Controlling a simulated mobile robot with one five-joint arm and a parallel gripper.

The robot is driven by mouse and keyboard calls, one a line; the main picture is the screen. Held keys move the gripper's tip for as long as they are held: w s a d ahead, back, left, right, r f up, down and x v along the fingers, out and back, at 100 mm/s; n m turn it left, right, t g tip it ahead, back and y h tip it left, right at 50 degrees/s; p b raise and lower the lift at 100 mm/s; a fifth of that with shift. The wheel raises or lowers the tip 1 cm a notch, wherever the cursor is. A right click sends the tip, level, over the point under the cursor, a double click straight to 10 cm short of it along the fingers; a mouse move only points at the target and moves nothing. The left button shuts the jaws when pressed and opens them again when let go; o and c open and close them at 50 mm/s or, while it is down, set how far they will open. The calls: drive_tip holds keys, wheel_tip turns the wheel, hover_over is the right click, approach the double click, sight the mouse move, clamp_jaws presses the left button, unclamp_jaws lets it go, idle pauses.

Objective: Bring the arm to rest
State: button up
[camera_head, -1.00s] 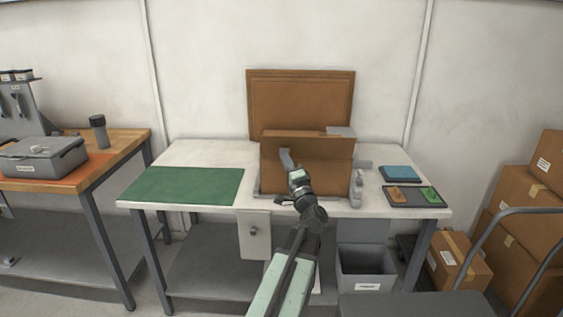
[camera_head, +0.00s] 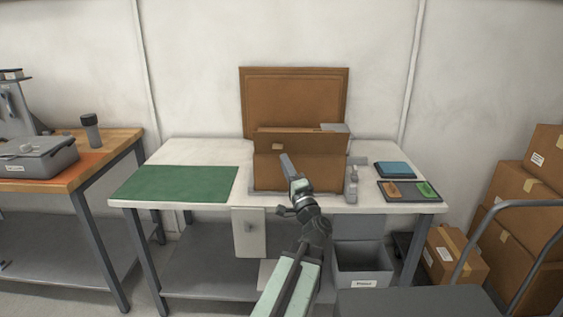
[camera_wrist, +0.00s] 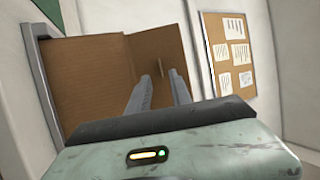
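My gripper (camera_head: 286,160) is in front of the brown front panel (camera_head: 318,172) of a box-like unit on the white table. The wrist view also shows brown panels (camera_wrist: 90,85) in a grey frame ahead of the fingers. I cannot tell the exact gap between fingertips and panel.
The white table (camera_head: 195,152) carries a green mat (camera_head: 175,184), a blue pad (camera_head: 395,170) and a dark tray (camera_head: 409,198) with small coloured pieces. A taller brown board (camera_head: 295,95) stands behind. A grey bin (camera_head: 362,265) is below; stacked cartons (camera_head: 519,190) stand right.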

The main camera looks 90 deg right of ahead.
drive_tip(key=shift+v, duration=1.1)
drive_tip(key=shift+s, duration=0.1)
